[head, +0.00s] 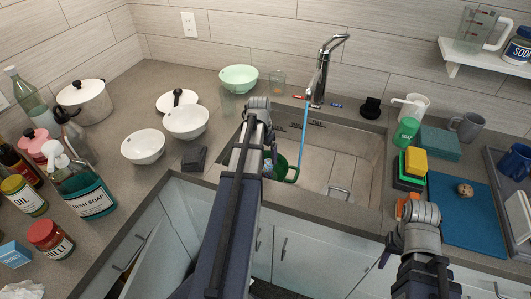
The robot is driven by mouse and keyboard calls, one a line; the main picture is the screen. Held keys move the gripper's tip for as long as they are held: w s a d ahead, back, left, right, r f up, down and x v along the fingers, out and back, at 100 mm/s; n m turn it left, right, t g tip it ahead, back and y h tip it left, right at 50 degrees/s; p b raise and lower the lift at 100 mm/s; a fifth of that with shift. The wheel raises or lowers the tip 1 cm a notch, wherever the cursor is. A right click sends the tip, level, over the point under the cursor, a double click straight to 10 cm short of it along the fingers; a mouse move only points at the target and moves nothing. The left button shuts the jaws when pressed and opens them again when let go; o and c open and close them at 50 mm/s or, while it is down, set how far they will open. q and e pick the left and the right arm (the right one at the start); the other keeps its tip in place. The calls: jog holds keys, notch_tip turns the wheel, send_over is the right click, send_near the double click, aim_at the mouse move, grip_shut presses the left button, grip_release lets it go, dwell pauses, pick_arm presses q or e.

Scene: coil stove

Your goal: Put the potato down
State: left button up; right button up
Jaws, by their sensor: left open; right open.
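The potato (465,190) is a small brown round lump. It rests on the blue cutting board (471,224) on the right counter, with no gripper touching it. My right gripper (388,248) is at the counter's front edge, left of the board and apart from the potato. It is open, and its fingertips are mostly hidden by my wrist. My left gripper (268,160) is over the left end of the sink (370,160). It is open, but my arm covers much of it, so its fingertips are unclear.
A green pan-like item (291,175) and a blue stick (305,130) are by my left gripper. Yellow and green sponges (414,162) stand left of the board. Bowls (186,121), a pot (86,101) and several bottles crowd the left counter. Bare board surrounds the potato.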

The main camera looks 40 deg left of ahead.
notch_tip(320, 180, up, 6)
jog(key=p, duration=0.5)
jog(key=shift+r, duration=0.2)
